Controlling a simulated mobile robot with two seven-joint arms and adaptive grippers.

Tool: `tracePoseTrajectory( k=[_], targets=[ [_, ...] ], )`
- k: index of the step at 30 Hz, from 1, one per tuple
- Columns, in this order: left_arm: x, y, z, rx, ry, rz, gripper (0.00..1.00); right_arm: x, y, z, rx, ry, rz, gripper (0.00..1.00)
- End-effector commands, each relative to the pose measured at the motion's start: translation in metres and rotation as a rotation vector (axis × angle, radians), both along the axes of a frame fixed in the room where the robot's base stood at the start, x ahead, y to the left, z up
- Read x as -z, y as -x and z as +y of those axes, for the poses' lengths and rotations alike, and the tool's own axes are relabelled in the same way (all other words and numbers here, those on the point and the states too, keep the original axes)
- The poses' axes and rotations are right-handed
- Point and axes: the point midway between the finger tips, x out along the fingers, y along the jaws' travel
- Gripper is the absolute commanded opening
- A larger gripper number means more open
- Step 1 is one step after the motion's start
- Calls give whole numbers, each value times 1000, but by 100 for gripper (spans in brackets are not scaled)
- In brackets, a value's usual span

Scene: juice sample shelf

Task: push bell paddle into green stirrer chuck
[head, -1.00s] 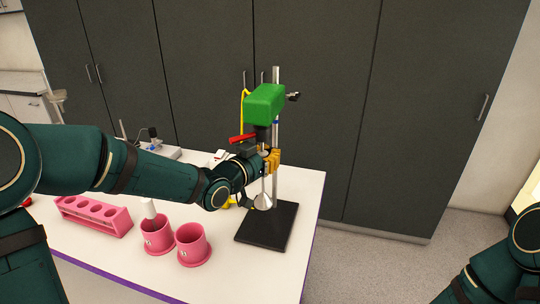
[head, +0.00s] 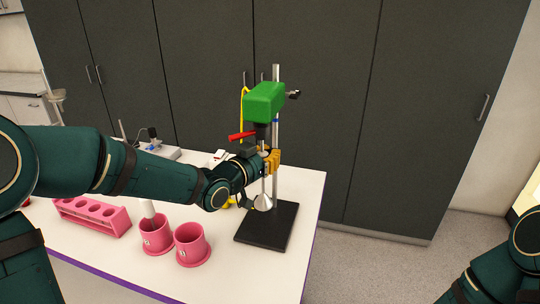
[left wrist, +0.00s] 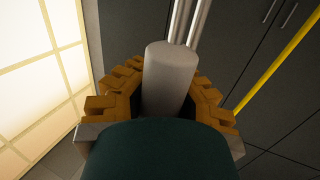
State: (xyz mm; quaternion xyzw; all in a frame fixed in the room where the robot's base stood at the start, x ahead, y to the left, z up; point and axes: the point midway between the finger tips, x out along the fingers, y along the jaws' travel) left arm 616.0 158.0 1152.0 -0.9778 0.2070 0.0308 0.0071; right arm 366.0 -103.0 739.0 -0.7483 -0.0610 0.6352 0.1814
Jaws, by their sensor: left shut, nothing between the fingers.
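The green stirrer (head: 264,102) is mounted on an upright stand, with its dark chuck (head: 262,131) underneath. The bell paddle (head: 263,203) is upright below the chuck, its flared bell above the black base. Its upper shaft is partly hidden by my gripper, and I cannot tell how far it reaches into the chuck. My left gripper (head: 270,161) is shut and empty, its orange fingers close beside the shaft below the chuck. In the left wrist view a grey cylinder (left wrist: 171,75) shows between the orange fingers; I cannot tell what it is. My right gripper is out of view.
A red handle (head: 242,136) sticks out left near the chuck. The black stand base (head: 268,226) is at the table's right end. Two pink cups (head: 192,246) and a pink rack (head: 92,216) stand to the left. Dark cabinets (head: 310,100) are behind.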

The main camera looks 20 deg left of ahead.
Motion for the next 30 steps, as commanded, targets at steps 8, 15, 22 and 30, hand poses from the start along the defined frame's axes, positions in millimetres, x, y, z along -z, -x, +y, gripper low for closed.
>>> tracePoseTrajectory(
  k=[8,15,22,30],
  targets=[
    [12,0,0,1,0,2,0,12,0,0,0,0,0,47],
    [21,0,0,1,0,2,0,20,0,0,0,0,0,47],
    [23,0,0,1,0,3,0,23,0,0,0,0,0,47],
    [35,0,0,1,0,3,0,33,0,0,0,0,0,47]
  ],
)
